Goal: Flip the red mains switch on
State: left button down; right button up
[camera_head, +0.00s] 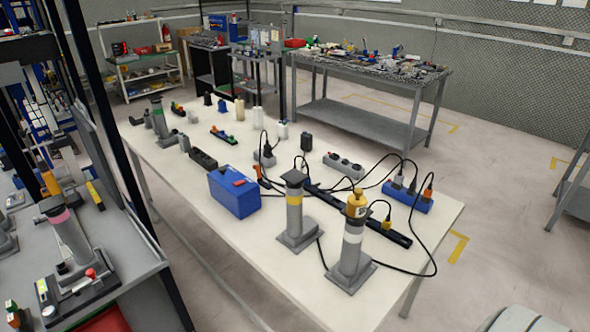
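A blue box (234,194) stands near the middle of the long white table, with a small red part (239,183) on its top. This may be the red mains switch, but it is too small to tell its position. A red knob (90,272) also shows on a dark device on the grey bench at the left. I cannot tell from this view which of the two is the mains switch. Neither of my grippers is in view.
The white table (215,238) holds grey posts (295,215), a blue power strip (407,199), black power strips and loose cables. The grey bench (120,245) with dark uprights stands at the left. A cluttered workbench (375,68) stands behind.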

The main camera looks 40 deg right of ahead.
aim_at(240, 183)
jog(key=i+j+z, duration=0.1)
jog(key=z, duration=0.35)
jog(key=i+j+z, duration=0.2)
jog(key=z, duration=0.2)
jog(key=i+j+z, duration=0.25)
jog(key=z, duration=0.2)
jog(key=i+j+z, duration=0.15)
jog(key=j+z, duration=0.25)
jog(key=i+j+z, duration=0.2)
jog(key=k+l, duration=0.05)
jog(key=k, duration=0.05)
